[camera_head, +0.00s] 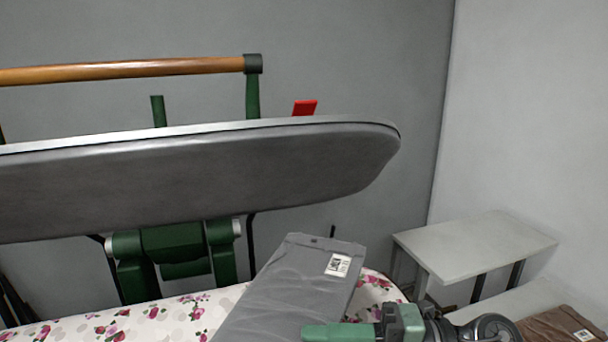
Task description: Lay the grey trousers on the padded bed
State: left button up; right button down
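The grey trousers (285,290), folded into a long flat strip with a white label at the far end, extend up from the bottom edge. They overlap the padded bed (150,322), which has a white cover with pink flowers. Their far end reaches past its back edge; whether they rest on it or are above it is unclear. My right gripper (338,332) comes in from the lower right, a green finger across the trousers' right side. Its other finger is hidden, so its grip is unclear. My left gripper is out of view.
A long grey press head (220,175) with a wooden handle (130,70) is raised behind the bed. A grey side table (475,245) stands at the right. Brown folded cloth (562,326) with a label lies on a lower light surface at the bottom right.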

jog(key=w+d+f+m+t+h, duration=0.1)
jog(key=d+f+m+t+h, duration=0.15)
jog(key=f+t, duration=0.25)
jog(key=d+f+m+t+h, duration=0.1)
jog(key=d+f+m+t, duration=0.25)
jog(key=f+t, duration=0.2)
jog(key=s+d+f+m+t+h, duration=0.4)
jog(key=d+m+h, duration=0.5)
jog(key=h, duration=0.5)
jog(key=shift+s+d+m+t, duration=0.35)
jog(key=shift+s+m+t, duration=0.75)
jog(key=shift+m+t, duration=0.15)
jog(key=shift+f+h, duration=0.1)
jog(key=shift+h, duration=0.15)
